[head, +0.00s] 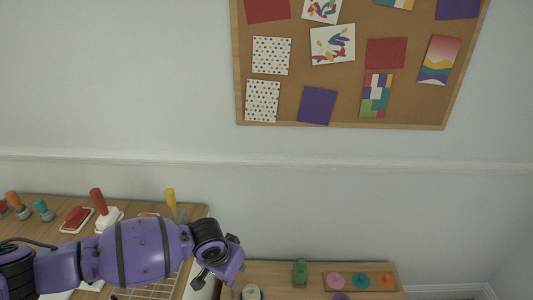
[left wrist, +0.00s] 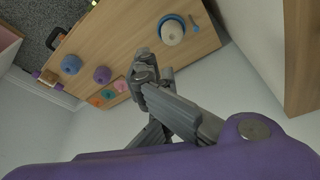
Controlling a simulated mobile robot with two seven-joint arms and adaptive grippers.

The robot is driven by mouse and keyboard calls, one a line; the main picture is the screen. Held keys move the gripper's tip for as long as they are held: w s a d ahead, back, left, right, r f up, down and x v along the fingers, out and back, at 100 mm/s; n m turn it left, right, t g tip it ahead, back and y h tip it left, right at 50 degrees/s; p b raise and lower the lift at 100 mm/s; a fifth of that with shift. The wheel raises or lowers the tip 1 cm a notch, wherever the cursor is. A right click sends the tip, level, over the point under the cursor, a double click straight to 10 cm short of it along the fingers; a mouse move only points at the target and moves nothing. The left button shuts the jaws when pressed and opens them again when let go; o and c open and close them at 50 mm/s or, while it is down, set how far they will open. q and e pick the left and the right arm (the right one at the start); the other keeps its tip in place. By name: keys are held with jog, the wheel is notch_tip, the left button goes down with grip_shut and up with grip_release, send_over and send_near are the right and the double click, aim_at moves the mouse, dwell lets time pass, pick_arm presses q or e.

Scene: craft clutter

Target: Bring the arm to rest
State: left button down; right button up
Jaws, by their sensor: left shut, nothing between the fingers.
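My left arm, purple with dark bands, reaches in from the left in the head view, across the front of a wooden table (head: 185,213). My left gripper (head: 217,278) is past that table's right edge, pointing down, near the left end of a second wooden table (head: 320,270). In the left wrist view the grey fingers of the gripper (left wrist: 146,64) are shut with nothing seen between them. They show against a wooden tabletop (left wrist: 122,40). My right gripper is in neither view.
The left table holds a red-handled tool (head: 98,199), a yellow-handled one (head: 170,197), a red pad (head: 76,217) and a wire rack (head: 150,291). The second table holds a green bottle (head: 300,272) and a tray of coloured discs (head: 361,281). A corkboard (head: 345,65) hangs behind.

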pick_arm(q)
jog(key=s+d+r+m+t+h+p, duration=0.1)
jog(key=d+r+m+t+h, duration=0.15)
jog(key=d, duration=0.45)
jog(key=s+d+r+m+t+h, duration=0.1)
jog(key=s+d+r+t+h, duration=0.15)
jog(key=d, duration=0.35)
jog(key=s+a+f+n+t+y+p, duration=0.1)
jog(key=s+a+f+n+t+y, duration=0.15)
jog(key=s+a, duration=0.45)
jog(key=s+a+f+n+t+y+p, duration=0.1)
jog(key=s+a+f+n, duration=0.2)
jog(key=s+a, duration=0.35)
jog(key=s+a+f+n+g+y, duration=0.1)
jog(key=s+a+f, duration=0.2)
jog(key=s, duration=0.5)
jog(key=s+a+f+n+g+y, duration=0.1)
jog(key=s+a+f+y, duration=0.1)
jog(key=s+a+f, duration=0.2)
jog(key=s+a, duration=0.2)
jog(key=s, duration=0.1)
jog(key=shift+s+a+n+p, duration=0.3)
jog(key=shift+s+n+p, duration=0.05)
jog(key=shift+n+p, duration=0.05)
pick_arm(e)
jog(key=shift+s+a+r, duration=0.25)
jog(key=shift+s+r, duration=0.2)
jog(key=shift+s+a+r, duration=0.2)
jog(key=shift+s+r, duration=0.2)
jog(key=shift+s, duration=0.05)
